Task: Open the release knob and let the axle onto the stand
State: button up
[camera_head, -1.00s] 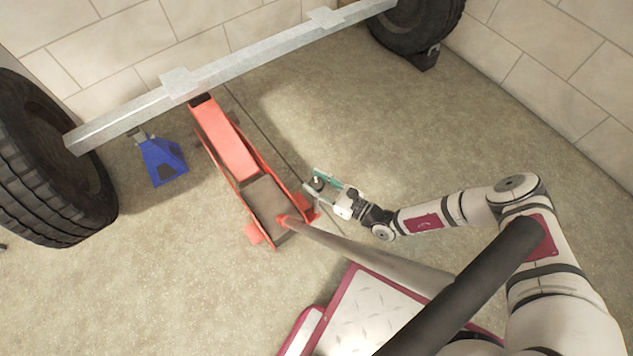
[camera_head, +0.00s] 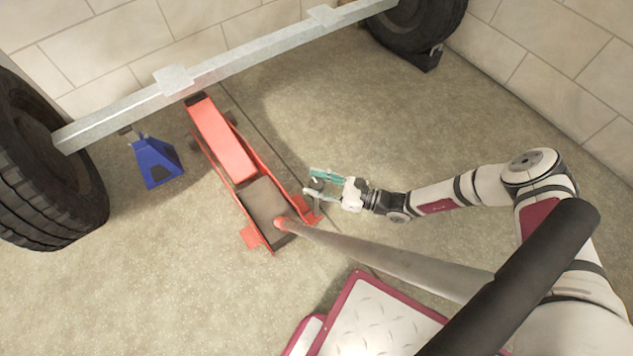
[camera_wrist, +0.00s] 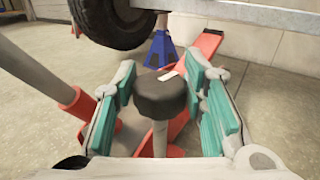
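The black release knob (camera_wrist: 161,93) stands on a pale stem between my gripper's fingers (camera_wrist: 165,100) in the wrist view. The fingers are open around it, with gaps visible at both sides. In the head view, my gripper (camera_head: 318,183) is at the near right end of the red floor jack (camera_head: 222,143), the small dark knob (camera_head: 316,183) between its teal-padded fingers. The grey axle (camera_head: 235,66) passes over the jack's far end. The blue stand (camera_head: 153,160) is under the axle's left part. Whether they touch cannot be told.
The jack's long handle (camera_head: 380,259) slopes past my arm toward the lower right. Tyres (camera_head: 42,165) (camera_head: 418,25) are at both axle ends, with a dark chock (camera_head: 427,60) at the right one. A brick wall (camera_head: 150,40) stands behind.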

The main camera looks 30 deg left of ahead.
jog(key=shift+o, duration=1.2)
jog(key=shift+d, duration=0.15)
jog(key=v, duration=1.1)
jog(key=shift+d, duration=0.4)
jog(key=shift+w, duration=0.1)
